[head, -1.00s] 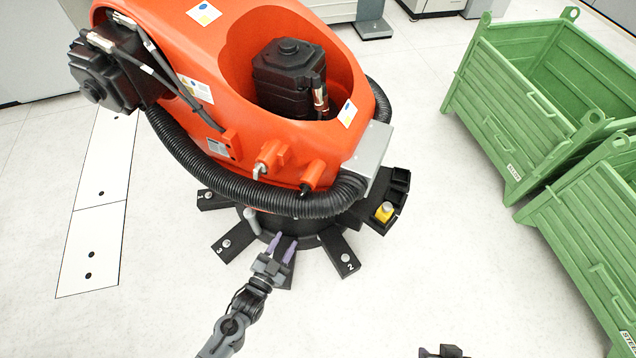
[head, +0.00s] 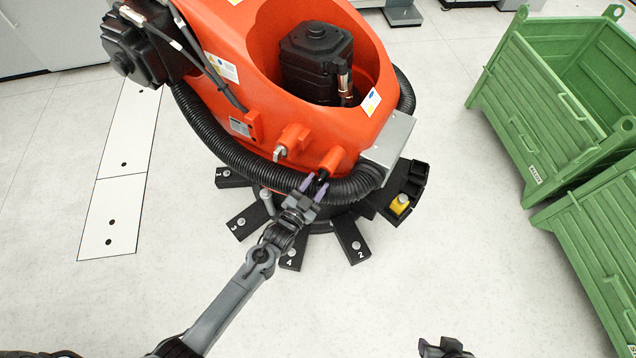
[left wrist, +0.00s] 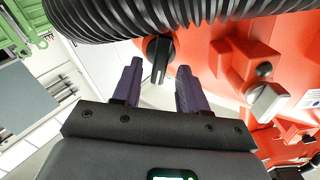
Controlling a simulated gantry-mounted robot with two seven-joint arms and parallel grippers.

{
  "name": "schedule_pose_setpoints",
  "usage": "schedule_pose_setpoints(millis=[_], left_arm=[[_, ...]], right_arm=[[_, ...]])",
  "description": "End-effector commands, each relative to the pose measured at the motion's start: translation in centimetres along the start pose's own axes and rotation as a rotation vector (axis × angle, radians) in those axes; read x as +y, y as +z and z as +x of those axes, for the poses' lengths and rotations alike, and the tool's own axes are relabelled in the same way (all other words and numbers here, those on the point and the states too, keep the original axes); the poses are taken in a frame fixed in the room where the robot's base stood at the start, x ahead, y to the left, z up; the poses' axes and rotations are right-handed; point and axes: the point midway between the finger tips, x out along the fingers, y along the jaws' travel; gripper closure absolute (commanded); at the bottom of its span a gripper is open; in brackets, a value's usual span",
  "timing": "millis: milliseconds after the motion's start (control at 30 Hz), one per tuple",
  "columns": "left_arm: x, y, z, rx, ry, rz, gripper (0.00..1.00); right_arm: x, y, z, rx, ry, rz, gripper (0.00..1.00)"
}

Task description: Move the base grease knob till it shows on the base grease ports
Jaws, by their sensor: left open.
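My left gripper (head: 315,184) is open, with two purple fingers at the front of the orange robot. In the left wrist view its fingertips (left wrist: 160,68) stand on either side of a black knob (left wrist: 158,50), which looks clear of both. In the head view this black knob (head: 321,178) is on a round orange stub, partly hidden by the fingers. A silver-handled knob (head: 281,153) sits on an orange block to its left; it also shows in the left wrist view (left wrist: 268,100). No label tells which knob is the base grease knob. I cannot make out the ports.
A thick black ribbed hose (head: 235,167) curves around the orange robot (head: 230,110), close to my left gripper. Black numbered feet (head: 352,240) spread below. Green crates (head: 540,125) stand right. My right gripper (head: 443,348) shows partly at the bottom edge.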

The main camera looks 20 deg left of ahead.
Motion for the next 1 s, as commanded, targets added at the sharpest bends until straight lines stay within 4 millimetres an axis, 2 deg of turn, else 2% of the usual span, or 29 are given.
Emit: schedule_pose_setpoints(millis=[200, 533, 800, 1000], left_arm=[[0.0, 0.0, 1.5, 0.000, 0.000, -0.001, 0.57], [0.0, 0.0, 1.7, 0.000, 0.001, -0.001, 0.57], [0.0, 0.0, 1.7, 0.000, 0.001, -0.001, 0.99], [0.0, 0.0, 1.7, 0.000, 0.001, 0.001, 1.00]], right_arm=[[0.0, 0.2, 0.6, 0.000, 0.001, -0.001, 0.57], [-0.1, 0.2, 0.6, 0.002, -0.003, 0.004, 0.57], [-0.2, 0.1, 0.6, 0.003, -0.007, 0.009, 0.57], [-0.2, 0.1, 0.5, 0.003, -0.007, 0.009, 0.57]])
